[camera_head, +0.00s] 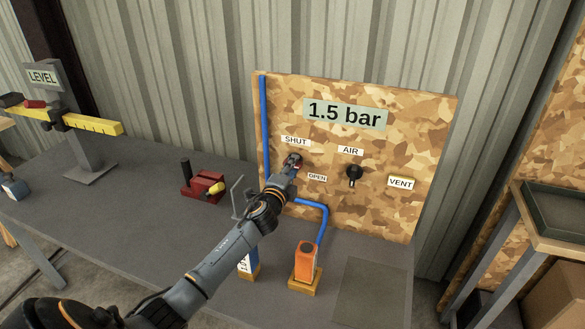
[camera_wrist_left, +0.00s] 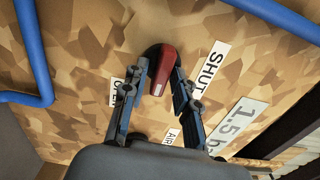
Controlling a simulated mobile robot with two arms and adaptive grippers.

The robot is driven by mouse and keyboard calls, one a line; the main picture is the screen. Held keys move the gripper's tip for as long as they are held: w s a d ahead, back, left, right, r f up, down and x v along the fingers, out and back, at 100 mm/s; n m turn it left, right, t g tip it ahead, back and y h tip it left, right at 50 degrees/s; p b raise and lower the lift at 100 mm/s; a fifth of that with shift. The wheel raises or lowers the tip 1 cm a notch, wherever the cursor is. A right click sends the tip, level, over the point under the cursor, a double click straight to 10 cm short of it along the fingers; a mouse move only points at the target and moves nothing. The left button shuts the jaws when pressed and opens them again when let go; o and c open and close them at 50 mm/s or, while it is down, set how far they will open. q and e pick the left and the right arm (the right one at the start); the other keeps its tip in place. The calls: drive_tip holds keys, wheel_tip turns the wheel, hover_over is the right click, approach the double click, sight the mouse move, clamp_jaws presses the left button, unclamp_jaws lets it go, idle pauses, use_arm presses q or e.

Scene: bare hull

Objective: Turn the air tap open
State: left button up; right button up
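The air tap's red handle (camera_wrist_left: 165,72) is on the camouflage-patterned board, between the SHUT label (camera_wrist_left: 212,63) and the OPEN label (camera_wrist_left: 118,91) in the left wrist view. In the head view the handle (camera_head: 293,159) is partly hidden by my left gripper (camera_head: 289,170), just below the SHUT label (camera_head: 296,141). The OPEN label (camera_head: 317,178) is at its lower right. My left gripper (camera_wrist_left: 160,85) is open, with one finger on each side of the handle. I cannot tell whether either finger touches it. My right gripper is not in view.
The board also carries a 1.5 bar display (camera_head: 345,115), a black knob (camera_head: 355,175) below the AIR label, and a VENT label (camera_head: 401,183). Blue pipes (camera_head: 325,218) and an orange block (camera_head: 306,260) are close below. A red device (camera_head: 203,186) stands left on the grey bench (camera_head: 140,225).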

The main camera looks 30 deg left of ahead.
use_arm(q)
drive_tip(key=shift+s, duration=0.1)
drive_tip(key=v, duration=1.1)
drive_tip(key=shift+s+d, duration=0.2)
drive_tip(key=shift+s, duration=0.2)
